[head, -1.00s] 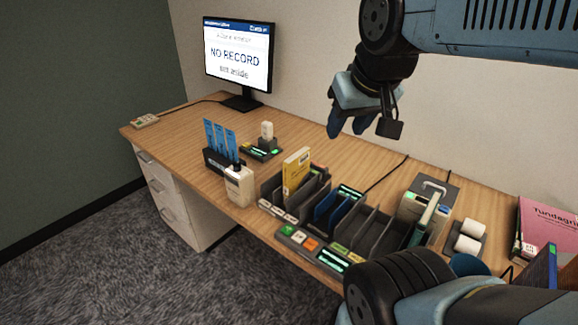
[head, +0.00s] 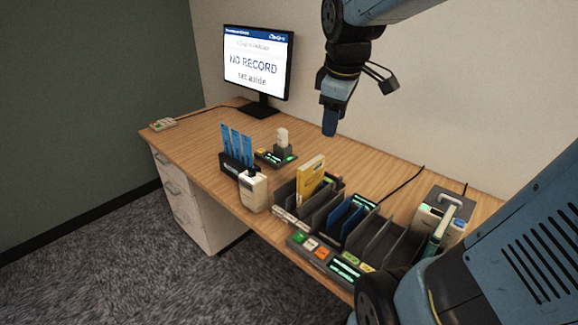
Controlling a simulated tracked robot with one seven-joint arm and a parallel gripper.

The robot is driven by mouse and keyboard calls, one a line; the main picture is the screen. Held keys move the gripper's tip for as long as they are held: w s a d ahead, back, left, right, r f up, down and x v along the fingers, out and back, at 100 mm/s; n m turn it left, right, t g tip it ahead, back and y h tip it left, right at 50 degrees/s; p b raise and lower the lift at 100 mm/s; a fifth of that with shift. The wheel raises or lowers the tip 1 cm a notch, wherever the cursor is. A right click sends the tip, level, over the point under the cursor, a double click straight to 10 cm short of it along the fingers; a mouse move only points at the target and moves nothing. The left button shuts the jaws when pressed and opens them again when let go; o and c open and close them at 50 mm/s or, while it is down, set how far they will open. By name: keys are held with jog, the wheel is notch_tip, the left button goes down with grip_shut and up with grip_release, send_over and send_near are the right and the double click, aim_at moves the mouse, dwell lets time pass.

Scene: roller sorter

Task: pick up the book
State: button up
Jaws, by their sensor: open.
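A yellow book (head: 310,180) stands upright in a left slot of the dark grey slotted sorter (head: 372,240) on the desk, its top rising above the dividers. A dark blue book (head: 346,217) sits lower in a slot further right. Which of the two the task means, I cannot tell. My gripper (head: 329,127) hangs pointing down, above and behind the yellow book in the picture, apart from it. It is open and empty; its fingers overlap in this view, so the gap between them is hidden.
A monitor (head: 259,69) reading "NO RECORD set aside" stands at the back left. Left of the sorter are a white bottle (head: 253,192), a holder with blue strips (head: 237,147) and a scanner in its dock (head: 282,141). A grey handled device (head: 441,216) stands right. The left desktop is mostly clear.

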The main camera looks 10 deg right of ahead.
jog(key=w+f+n+g, duration=0.1)
jog(key=w+f+n, duration=0.3)
jog(key=w+n, duration=0.3)
jog(key=n+g, duration=0.2)
jog(key=n, duration=0.5)
send_over(312, 162)
jog(key=a, duration=0.1)
notch_tip(312, 162, down, 6)
jog(key=shift+n+y, duration=0.3)
notch_tip(312, 162, down, 9)
jog(key=shift+s+a+r, duration=0.1)
jog(key=shift+s+r, duration=0.05)
jog(key=f, duration=0.2)
jog(key=d+f, duration=0.1)
jog(key=f, duration=0.1)
jog(key=shift+f, duration=0.7)
grip_shut()
